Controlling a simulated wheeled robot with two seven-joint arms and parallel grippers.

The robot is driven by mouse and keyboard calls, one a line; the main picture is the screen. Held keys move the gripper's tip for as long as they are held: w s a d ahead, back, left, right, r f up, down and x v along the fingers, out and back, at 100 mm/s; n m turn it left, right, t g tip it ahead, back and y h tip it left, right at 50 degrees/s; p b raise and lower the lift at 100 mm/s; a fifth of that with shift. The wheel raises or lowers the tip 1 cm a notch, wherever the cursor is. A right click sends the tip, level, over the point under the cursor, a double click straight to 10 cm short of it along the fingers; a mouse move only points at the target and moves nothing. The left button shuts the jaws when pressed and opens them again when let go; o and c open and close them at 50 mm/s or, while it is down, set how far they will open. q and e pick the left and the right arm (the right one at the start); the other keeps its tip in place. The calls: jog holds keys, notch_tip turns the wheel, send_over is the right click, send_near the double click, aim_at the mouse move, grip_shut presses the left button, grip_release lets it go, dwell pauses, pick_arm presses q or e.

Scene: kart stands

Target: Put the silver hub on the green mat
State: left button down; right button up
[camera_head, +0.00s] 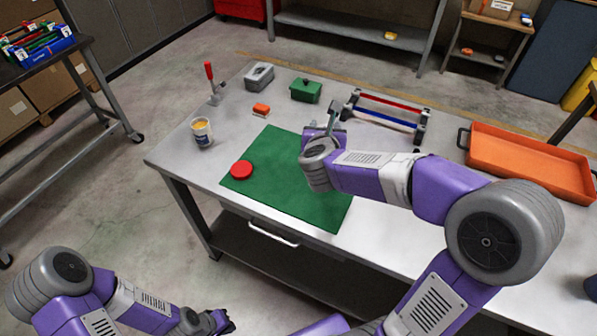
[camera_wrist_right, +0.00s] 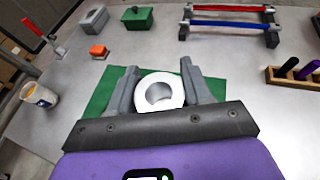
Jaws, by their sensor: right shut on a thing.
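The silver hub (camera_wrist_right: 146,92), a ring with a central hole, sits between the two grey fingers of my right gripper (camera_wrist_right: 160,90) in the right wrist view. The fingers are shut on it. In the head view the hub is hidden behind my right gripper (camera_head: 328,122) and wrist, near the mat's back right corner. The green mat (camera_head: 285,190) lies flat on the table, and its green also shows behind the fingers in the right wrist view (camera_wrist_right: 97,100). I cannot tell the hub's height over it. My left gripper (camera_head: 222,320) is low at the front, off the table; its jaws are unclear.
A red disc (camera_head: 242,169) lies on the mat's left part. A cup (camera_head: 202,133), red-handled clamp (camera_head: 211,85), orange block (camera_head: 261,109), grey box (camera_head: 259,76) and green box (camera_head: 306,90) stand behind. A rack (camera_head: 387,112) and orange tray (camera_head: 530,160) are right. The mat's front is clear.

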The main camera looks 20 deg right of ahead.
jog(key=f, duration=0.1)
jog(key=f+b, duration=0.1)
jog(key=f, duration=0.1)
jog(key=shift+s+d+f+b, duration=0.2)
jog(key=shift+d+f+b, duration=0.05)
jog(key=shift+f+b, duration=0.15)
notch_tip(320, 180, down, 6)
jog(key=shift+w+r+b, duration=0.1)
jog(key=shift+b, duration=1.05)
jog(key=o, duration=1.3)
